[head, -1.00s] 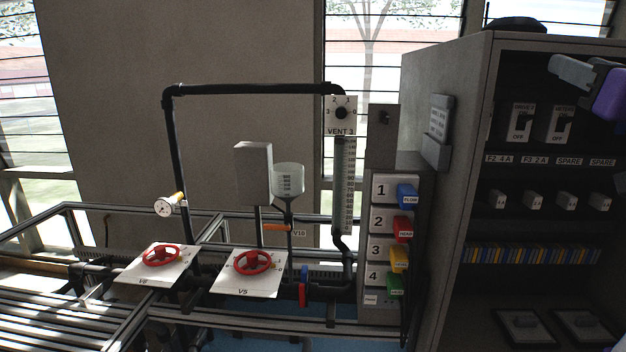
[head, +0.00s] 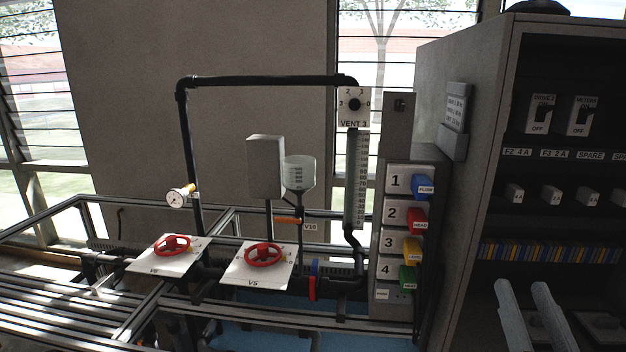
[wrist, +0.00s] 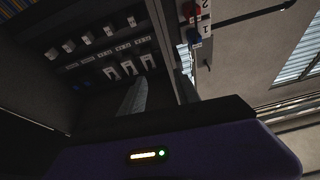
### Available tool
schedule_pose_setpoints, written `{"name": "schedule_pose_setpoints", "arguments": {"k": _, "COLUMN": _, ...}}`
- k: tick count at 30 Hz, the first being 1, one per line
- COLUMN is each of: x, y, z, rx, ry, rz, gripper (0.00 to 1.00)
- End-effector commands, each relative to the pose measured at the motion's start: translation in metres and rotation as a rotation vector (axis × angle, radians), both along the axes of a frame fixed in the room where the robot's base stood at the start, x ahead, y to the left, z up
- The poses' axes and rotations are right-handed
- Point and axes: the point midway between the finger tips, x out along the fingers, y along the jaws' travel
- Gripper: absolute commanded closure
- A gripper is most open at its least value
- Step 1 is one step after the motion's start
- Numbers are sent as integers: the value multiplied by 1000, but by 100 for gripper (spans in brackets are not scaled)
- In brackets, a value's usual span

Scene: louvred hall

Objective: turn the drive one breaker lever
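In the wrist view the cabinet appears upside down, with the drive one breaker (wrist: 147,62) at the right end of a row of white plates. My gripper (head: 522,287) shows as two pale fingers, apart and empty, low in front of the cabinet and well below the breakers in the head picture. The fingers also show in the wrist view (wrist: 165,82).
The cabinet's left side wall (head: 465,190) stands close to the breakers. Left are a numbered panel (head: 408,180) with coloured tags, and red handwheels (head: 263,255) on a pipe rig.

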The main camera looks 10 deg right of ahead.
Motion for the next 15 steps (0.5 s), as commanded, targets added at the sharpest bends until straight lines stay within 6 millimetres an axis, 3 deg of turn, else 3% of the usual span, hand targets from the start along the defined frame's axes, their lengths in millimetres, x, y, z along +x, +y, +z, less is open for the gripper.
{"name": "schedule_pose_setpoints", "arguments": {"k": 1, "x": -11, "y": 10, "z": -22, "rx": 3, "ry": 24, "rz": 10, "gripper": 62}}
{"name": "schedule_pose_setpoints", "arguments": {"k": 3, "x": -27, "y": 22, "z": -44, "rx": 1, "ry": 46, "rz": 21, "gripper": 62}}
{"name": "schedule_pose_setpoints", "arguments": {"k": 15, "x": -134, "y": 86, "z": -152, "rx": -3, "ry": 240, "rz": 115, "gripper": 62}}
